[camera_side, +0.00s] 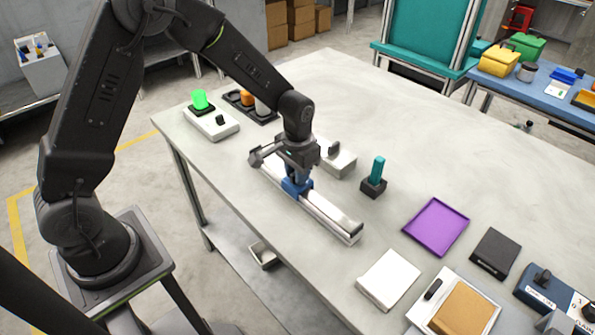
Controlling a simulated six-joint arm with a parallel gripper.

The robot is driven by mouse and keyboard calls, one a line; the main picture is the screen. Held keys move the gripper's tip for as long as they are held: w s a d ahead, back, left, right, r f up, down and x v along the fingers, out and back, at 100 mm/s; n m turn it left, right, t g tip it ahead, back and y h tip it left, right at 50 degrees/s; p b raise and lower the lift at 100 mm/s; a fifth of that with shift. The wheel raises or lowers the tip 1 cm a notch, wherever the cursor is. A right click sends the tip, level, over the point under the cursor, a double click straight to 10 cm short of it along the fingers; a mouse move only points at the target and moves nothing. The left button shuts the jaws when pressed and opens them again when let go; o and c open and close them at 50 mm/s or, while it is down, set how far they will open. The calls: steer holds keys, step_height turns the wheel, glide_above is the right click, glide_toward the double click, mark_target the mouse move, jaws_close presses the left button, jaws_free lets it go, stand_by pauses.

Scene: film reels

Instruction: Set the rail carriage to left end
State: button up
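The rail (330,215) is a long, light grey bar on the table, running from the upper left to the lower right. The blue carriage (297,188) sits on the rail, around the middle of its length. My gripper (298,174) points down right above the carriage, at or touching its top. My gripper's body hides the carriage's upper part and some of the rail's far left stretch. The fingertips are too small and covered to tell whether they are open or shut on it.
Behind the rail stand a grey box with a dark knob (338,158) and a teal peg in a black base (376,172). A purple tray (436,227) and a white pad (388,279) lie to the right. A green-lit box (211,123) stands far left.

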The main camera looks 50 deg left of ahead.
jaws_close()
steer(key=a, duration=1.3)
steer(key=shift+a, duration=0.4)
steer(key=shift+o, duration=1.7)
jaws_free()
step_height(320, 180, up, 14)
